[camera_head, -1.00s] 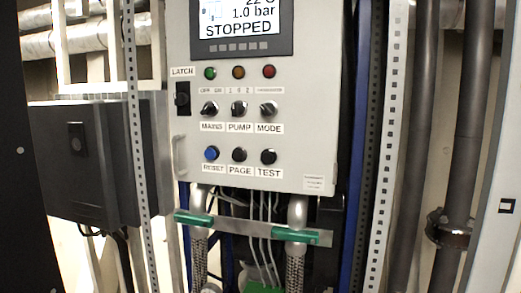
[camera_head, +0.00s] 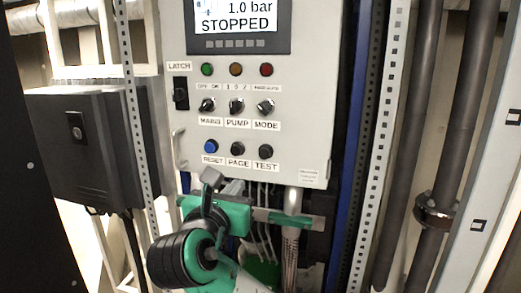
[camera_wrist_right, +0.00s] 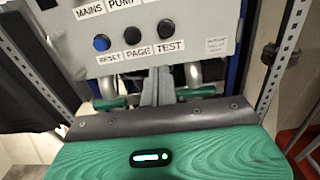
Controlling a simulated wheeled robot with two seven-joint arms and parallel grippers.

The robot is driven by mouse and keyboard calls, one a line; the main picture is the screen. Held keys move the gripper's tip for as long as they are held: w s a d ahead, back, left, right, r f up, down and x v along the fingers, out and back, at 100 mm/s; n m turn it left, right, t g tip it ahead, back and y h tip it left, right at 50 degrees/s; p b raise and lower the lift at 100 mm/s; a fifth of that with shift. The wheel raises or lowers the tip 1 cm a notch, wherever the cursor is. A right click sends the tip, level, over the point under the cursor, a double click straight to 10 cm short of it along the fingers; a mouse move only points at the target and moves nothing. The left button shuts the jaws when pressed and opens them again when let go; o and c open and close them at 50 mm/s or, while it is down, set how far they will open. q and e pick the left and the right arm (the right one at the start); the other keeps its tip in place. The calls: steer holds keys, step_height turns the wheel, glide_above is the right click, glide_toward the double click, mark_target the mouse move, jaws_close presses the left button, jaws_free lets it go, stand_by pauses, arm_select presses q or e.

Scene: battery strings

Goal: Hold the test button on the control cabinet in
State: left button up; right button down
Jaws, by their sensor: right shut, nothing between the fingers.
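The control cabinet (camera_head: 300,110) stands upright with a grey front panel. Its black TEST button (camera_head: 265,151) is the rightmost of the bottom row, above the TEST label, and it also shows in the wrist view (camera_wrist_right: 166,28). My right gripper (camera_head: 212,178) is shut and empty, low in front of the panel's bottom edge, left of the TEST button in the head view. In the wrist view its closed fingers (camera_wrist_right: 160,78) point up from below the TEST label, apart from the button as far as I can see. My left gripper is not in view.
The blue RESET button (camera_head: 210,146) and black PAGE button (camera_head: 237,149) sit beside TEST. Selector knobs, lamps and a display reading STOPPED (camera_head: 238,18) are above. Green-handled valves (camera_head: 285,218) and hoses hang below. A dark box (camera_head: 85,150) is at the left.

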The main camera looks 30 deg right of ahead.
steer(key=shift+s+d+r, duration=0.15)
steer(key=shift+s+r, duration=0.55)
steer(key=shift+s, duration=0.1)
steer(key=shift+w+d, duration=0.1)
steer(key=p, duration=0.5)
glide_toward(264, 154)
steer(key=x, duration=0.5)
steer(key=shift+w+d+r, duration=0.1)
steer(key=shift+r, duration=0.05)
steer(key=shift+p+x, duration=0.5)
steer(key=shift+x, duration=0.3)
